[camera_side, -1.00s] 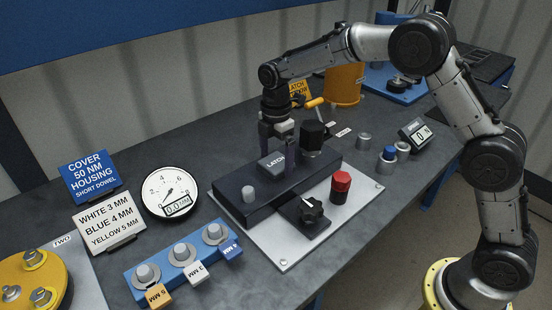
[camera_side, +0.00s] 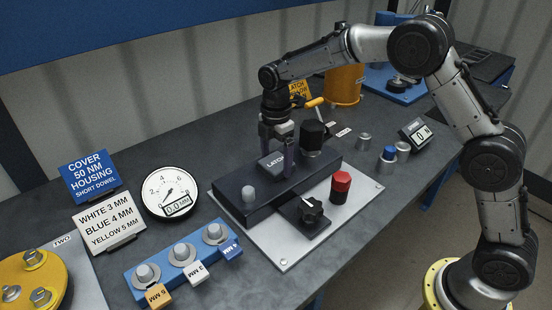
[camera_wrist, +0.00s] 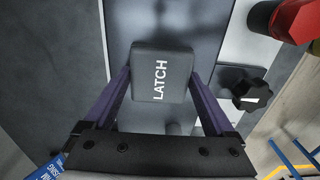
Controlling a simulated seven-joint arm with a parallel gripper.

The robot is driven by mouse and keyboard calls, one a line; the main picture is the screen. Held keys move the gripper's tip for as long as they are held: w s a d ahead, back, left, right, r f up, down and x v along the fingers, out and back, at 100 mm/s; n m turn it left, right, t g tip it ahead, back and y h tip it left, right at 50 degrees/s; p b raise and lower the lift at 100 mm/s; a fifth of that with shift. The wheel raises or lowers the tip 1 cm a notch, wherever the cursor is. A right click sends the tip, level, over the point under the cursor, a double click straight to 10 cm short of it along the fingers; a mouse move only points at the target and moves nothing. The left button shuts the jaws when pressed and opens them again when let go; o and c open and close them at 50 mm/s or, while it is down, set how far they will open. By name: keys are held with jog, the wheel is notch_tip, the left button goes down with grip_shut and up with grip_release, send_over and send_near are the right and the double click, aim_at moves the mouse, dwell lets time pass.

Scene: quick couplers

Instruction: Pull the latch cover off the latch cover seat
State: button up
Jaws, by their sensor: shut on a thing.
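The latch cover is a dark grey block marked LATCH (camera_side: 271,165). It sits on top of the black block that seems to be its seat (camera_side: 236,205), on a light grey plate. In the wrist view the latch cover (camera_wrist: 163,77) lies between the two purple fingers of my gripper (camera_wrist: 160,85), the LATCH lettering facing the camera. My gripper (camera_side: 277,158) points down over it and is shut on it. Whether there is a gap under the cover cannot be told.
On the block, a grey pin (camera_side: 248,194) stands at the left and a black hexagonal knob (camera_side: 312,135) at the back. A red-topped cylinder (camera_side: 341,186) and a black star knob (camera_side: 309,210) stand in front. A round gauge (camera_side: 170,193) stands left of the plate.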

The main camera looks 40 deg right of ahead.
aim_at(276, 162)
jog(key=c, duration=0.3)
jog(key=shift+r, duration=1.35)
jog(key=shift+r, duration=2)
